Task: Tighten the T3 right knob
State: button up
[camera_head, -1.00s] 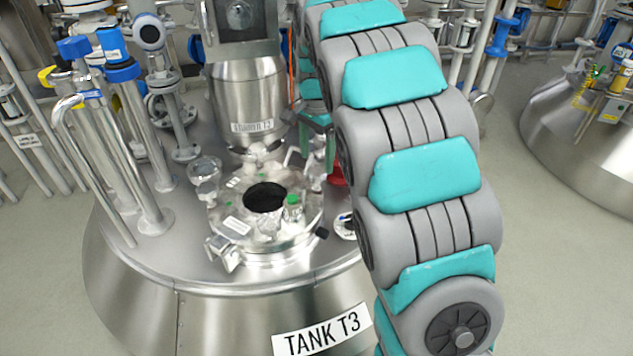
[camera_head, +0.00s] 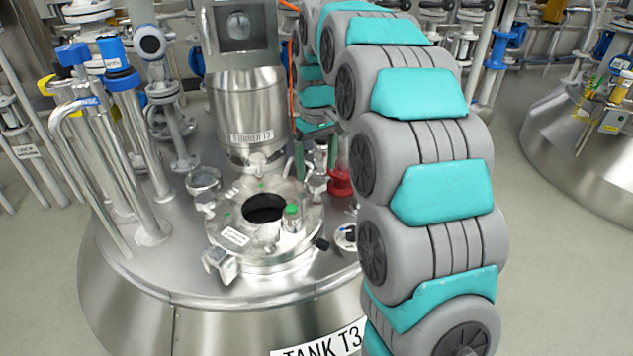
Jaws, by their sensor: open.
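Tank T3 (camera_head: 140,275) is a large steel vessel, with its "TANK T3" label partly cut off at the bottom edge. On its top is a round hatch flange (camera_head: 240,255) with a dark opening and several metal clamp knobs around its rim. A knob (camera_head: 318,182) stands at the flange's back right, close under my gripper. Another knob (camera_head: 257,162) is at the back and one more (camera_head: 206,203) at the left. My gripper (camera_head: 316,158) points down behind the flange's right side, its thin fingers apart. Whether it touches the knob cannot be told.
The steel stirrer housing (camera_head: 248,105) rises behind the hatch. A red fitting (camera_head: 340,182) stands right of the gripper. Blue-capped pipes (camera_head: 120,80) stand at the left. Another tank (camera_head: 590,150) is at the right.

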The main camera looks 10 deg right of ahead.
aim_at(317, 181)
jog(key=n+p, duration=0.2)
jog(key=n, duration=0.4)
jog(key=shift+r+n, duration=0.15)
jog(key=shift+n, duration=0.15)
jog(key=n+p, duration=0.2)
jog(key=n, duration=0.2)
jog(key=shift+r+p, duration=0.1)
jog(key=shift+p, duration=0.25)
jog(key=n+p, duration=0.2)
jog(key=n, duration=0.1)
jog(key=shift+n, duration=0.3)
notch_tip(317, 181, down, 7)
jog(key=shift+r+b, duration=0.2)
jog(key=shift+b, duration=0.55)
jog(key=shift+c, duration=0.3)
